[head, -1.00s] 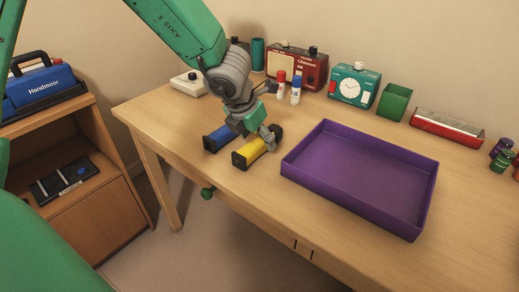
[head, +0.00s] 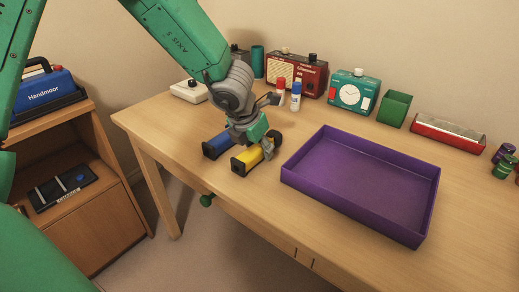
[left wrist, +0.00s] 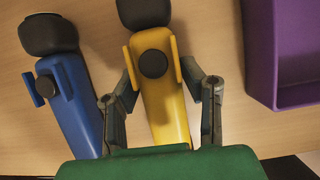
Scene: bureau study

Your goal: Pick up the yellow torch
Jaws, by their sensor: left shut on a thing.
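The yellow torch (head: 247,160) lies on the wooden desk, left of the purple tray, its dark head pointing away from me. My left gripper (head: 257,146) is down over it from above and hides its middle. In the left wrist view, the yellow torch (left wrist: 162,95) runs between the two fingers of the left gripper (left wrist: 160,78), which are shut on its body. A round dark button and the black head show beyond the fingers. The torch appears to rest on the desk still. My right gripper is not in view.
A blue torch (head: 217,145) lies close to the left, also in the left wrist view (left wrist: 70,105). The purple tray (head: 352,208) stands to the right.

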